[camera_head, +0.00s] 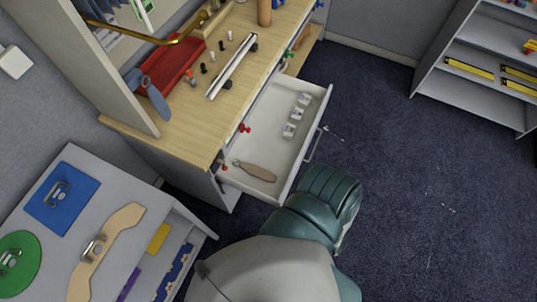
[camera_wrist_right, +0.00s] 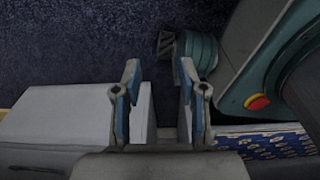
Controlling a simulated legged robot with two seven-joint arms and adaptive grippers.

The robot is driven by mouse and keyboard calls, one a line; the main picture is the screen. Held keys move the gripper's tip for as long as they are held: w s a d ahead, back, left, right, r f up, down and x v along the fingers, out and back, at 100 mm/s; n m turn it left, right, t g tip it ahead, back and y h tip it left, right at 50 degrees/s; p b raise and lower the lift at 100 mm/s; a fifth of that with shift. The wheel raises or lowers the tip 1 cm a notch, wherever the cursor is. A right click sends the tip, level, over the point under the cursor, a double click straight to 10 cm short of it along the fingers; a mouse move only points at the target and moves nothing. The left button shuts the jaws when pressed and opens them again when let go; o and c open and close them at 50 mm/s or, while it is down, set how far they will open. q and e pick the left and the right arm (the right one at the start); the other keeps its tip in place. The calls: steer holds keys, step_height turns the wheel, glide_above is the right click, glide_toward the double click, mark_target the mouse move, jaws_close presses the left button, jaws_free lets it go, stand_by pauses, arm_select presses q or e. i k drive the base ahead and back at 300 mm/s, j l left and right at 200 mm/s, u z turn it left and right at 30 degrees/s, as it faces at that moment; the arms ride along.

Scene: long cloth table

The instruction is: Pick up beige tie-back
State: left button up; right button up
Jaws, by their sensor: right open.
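A beige curved flat piece (camera_head: 120,223), which looks like the tie-back, lies on top of the low grey cabinet (camera_head: 75,160) at the lower left of the head view. A small metal handle (camera_head: 95,247) stands up on it. My right gripper (camera_wrist_right: 158,75) shows in the right wrist view. Its two blue-padded fingers are apart with nothing held between them. A pale grey surface (camera_wrist_right: 60,118) shows behind and beside the fingers. The tie-back is not visible in the wrist view. The left gripper is not in view.
A blue square (camera_head: 62,197) and a green disc (camera_head: 17,262), each with a handle, lie beside the tie-back. An open white drawer (camera_head: 284,155) holds a brown wooden piece (camera_head: 255,172) and small white parts. Dark carpet (camera_head: 400,190) is clear at right.

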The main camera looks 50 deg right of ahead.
mark_target(263, 173)
steer(key=k+j+z, duration=0.15)
steer(key=z, duration=1.4)
